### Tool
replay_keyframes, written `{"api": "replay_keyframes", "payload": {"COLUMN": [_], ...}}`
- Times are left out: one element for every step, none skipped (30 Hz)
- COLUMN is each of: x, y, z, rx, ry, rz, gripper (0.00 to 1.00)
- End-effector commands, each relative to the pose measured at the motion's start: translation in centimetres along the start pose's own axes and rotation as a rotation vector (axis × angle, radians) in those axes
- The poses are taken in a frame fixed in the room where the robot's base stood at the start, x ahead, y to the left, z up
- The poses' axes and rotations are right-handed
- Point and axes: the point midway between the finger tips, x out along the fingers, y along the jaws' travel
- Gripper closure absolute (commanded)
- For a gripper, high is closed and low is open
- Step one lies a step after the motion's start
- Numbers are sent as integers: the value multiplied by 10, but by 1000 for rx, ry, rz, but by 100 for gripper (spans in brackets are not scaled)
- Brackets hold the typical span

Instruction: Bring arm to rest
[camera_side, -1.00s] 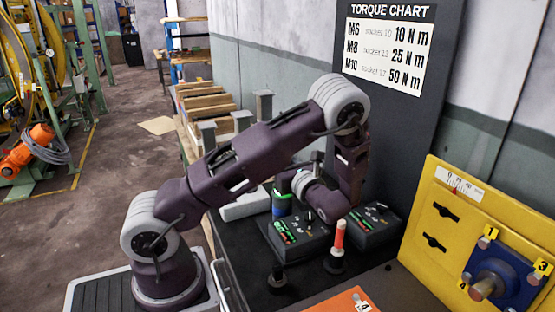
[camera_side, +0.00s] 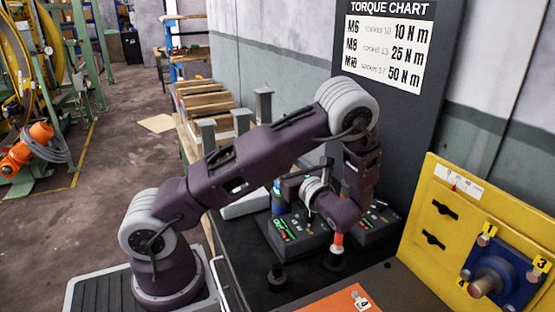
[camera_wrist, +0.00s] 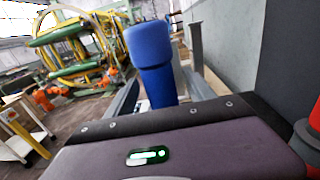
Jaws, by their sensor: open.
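My arm reaches over the black bench top in the side view, with its elbow high and its wrist low. My gripper (camera_side: 292,188) is at the wrist's left end, small and partly hidden, above the black units with green displays. It is open, and nothing shows held in it. In the wrist view, my own purple housing with a green light fills the bottom, and the fingertips cannot be made out. A blue cylinder (camera_wrist: 152,62) stands beyond that housing. In the side view a blue cylinder (camera_side: 278,201) shows just left of my gripper, partly hidden.
A black unit (camera_side: 298,235) with green display and a red-topped tool (camera_side: 337,243) in a black holder are close below my wrist. A yellow panel (camera_side: 440,225) with a blue flange (camera_side: 500,280) stands right. A torque chart (camera_side: 388,45) board rises behind. Wooden blocks (camera_side: 208,103) lie back left.

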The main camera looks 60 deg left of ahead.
Motion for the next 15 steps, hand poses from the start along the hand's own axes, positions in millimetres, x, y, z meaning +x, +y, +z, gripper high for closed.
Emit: {"api": "replay_keyframes", "payload": {"x": [-11,-16,-23,-27,-30,-34,-36,-40,-47,-54,-58,-62,-66,-70,-78], "y": [-1,-1,-1,0,0,0,1,1,2,5,11,24,36,46,62], "z": [0,0,0,0,0,-1,-4,-9,-17,-20,-17,-6,2,8,18], "rx": [-2,-1,-2,-1,-1,-11,-36,-77,-162,-239,-304,-373,-425,-478,-556], "ry": [1,1,0,0,0,14,43,98,200,284,348,407,453,503,576], "rz": [-4,-4,-3,-3,-2,0,2,5,17,36,69,129,178,225,291], "gripper": [38,38,38,38,38,38,38,38,38,38,38,38,38,38,38]}}
